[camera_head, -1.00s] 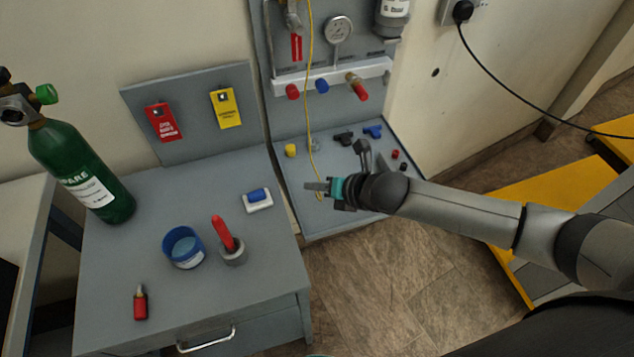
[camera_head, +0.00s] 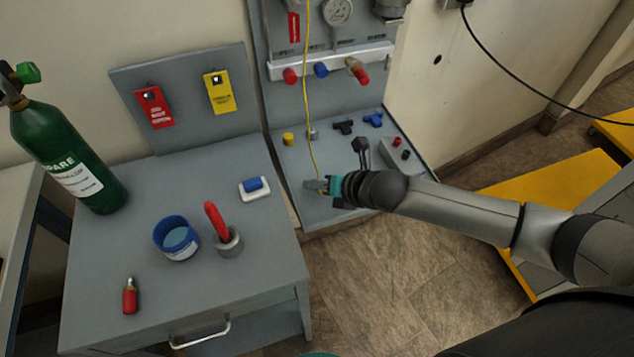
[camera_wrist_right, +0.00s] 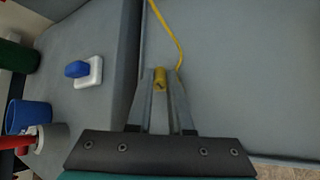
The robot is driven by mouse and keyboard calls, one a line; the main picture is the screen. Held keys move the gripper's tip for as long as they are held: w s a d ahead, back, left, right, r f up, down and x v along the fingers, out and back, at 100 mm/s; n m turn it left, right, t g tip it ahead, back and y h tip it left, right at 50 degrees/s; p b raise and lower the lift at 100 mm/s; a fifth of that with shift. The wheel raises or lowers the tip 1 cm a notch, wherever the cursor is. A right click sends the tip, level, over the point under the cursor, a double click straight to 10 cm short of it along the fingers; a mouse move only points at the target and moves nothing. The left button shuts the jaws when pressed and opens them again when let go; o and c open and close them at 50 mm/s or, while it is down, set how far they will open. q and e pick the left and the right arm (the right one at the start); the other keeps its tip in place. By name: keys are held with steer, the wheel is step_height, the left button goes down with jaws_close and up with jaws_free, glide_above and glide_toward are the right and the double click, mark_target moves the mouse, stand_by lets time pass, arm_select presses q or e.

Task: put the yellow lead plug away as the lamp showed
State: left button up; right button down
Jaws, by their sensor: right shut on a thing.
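The yellow lead (camera_head: 307,80) hangs down the grey back panel to my right gripper (camera_head: 319,186), over the front part of the right-hand grey shelf (camera_head: 300,200). In the right wrist view, my right gripper (camera_wrist_right: 160,82) is shut on the yellow plug (camera_wrist_right: 160,77) at the lead's end. The lead (camera_wrist_right: 172,35) curves up and away from the plug. I cannot tell whether the plug touches the shelf. No lit lamp can be made out. My left gripper is not in view.
Behind the gripper stand a yellow cap (camera_head: 288,139), a black fitting (camera_head: 343,127) and a blue fitting (camera_head: 373,119). A small grey box (camera_head: 388,158) bears red and black pieces. The left bench holds a blue tub (camera_head: 160,240), a red-handled tool (camera_head: 216,222) and a green cylinder (camera_head: 75,165).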

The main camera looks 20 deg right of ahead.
steer(key=shift+f, duration=0.3)
steer(key=c, duration=0.7)
jaws_free()
steer(key=shift+c, duration=0.2)
steer(key=shift+d, duration=0.1)
steer(key=shift+d+f, duration=0.1)
steer(key=shift+s+d+r, duration=0.25)
steer(key=shift+s+r, duration=0.1)
steer(key=shift+s, duration=0.05)
steer(key=p+v, duration=0.4)
steer(key=v, duration=1)
steer(key=shift+a+r, duration=0.25)
steer(key=shift+a, duration=0.15)
steer(key=shift+a, duration=0.1)
